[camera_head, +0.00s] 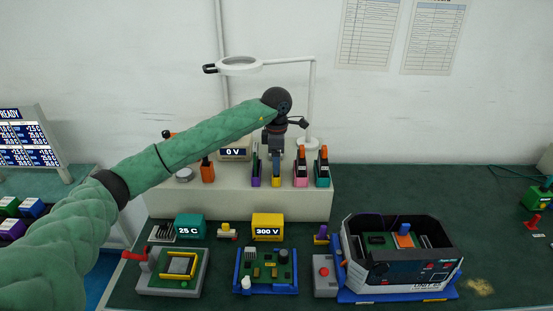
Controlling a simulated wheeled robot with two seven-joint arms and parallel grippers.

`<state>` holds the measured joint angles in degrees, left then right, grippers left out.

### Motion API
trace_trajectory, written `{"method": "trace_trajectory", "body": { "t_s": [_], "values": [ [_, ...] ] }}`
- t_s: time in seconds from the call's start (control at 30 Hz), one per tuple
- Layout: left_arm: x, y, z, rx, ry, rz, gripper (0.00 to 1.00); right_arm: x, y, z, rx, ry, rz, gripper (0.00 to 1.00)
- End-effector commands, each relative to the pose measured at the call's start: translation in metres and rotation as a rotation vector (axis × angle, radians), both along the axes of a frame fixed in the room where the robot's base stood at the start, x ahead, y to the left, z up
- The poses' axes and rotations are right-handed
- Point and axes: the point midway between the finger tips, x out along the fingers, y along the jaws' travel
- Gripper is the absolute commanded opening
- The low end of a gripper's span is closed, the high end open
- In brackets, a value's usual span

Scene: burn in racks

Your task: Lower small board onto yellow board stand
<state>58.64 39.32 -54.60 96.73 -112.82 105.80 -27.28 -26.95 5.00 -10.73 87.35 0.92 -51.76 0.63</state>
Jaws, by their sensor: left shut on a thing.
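My left arm reaches in from the left, and my left gripper (274,150) points down over the raised white shelf at the back. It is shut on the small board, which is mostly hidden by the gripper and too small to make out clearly. The yellow board stand (276,181) is directly below the gripper, on the shelf between a purple stand (256,178) and a pink stand (301,179). I cannot tell whether the board touches the yellow stand. My right gripper is not in view.
A teal stand (322,180) and an orange item (207,171) also stand on the shelf (300,205). A magnifier lamp (240,66) rises behind. In front are a blue-framed board (266,288), a yellow 300 V box (267,226) and an open unit (405,272). The bench's right side is mostly clear.

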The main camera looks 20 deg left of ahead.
Motion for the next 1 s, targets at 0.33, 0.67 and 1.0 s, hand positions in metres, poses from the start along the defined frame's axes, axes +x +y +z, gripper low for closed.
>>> {"method": "trace_trajectory", "body": {
  "t_s": [0.33, 0.67, 1.0],
  "values": [
    [0.0, 0.0, 0.0, 0.0, 0.0, 0.0, 1.0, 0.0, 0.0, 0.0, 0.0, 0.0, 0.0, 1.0],
    [0.001, 0.0, 0.005, -0.001, -0.001, 0.0, 1.0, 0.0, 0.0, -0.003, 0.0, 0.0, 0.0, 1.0],
    [0.001, 0.0, 0.052, -0.001, -0.003, 0.0, 1.0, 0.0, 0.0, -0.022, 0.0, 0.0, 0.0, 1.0]
  ]
}}
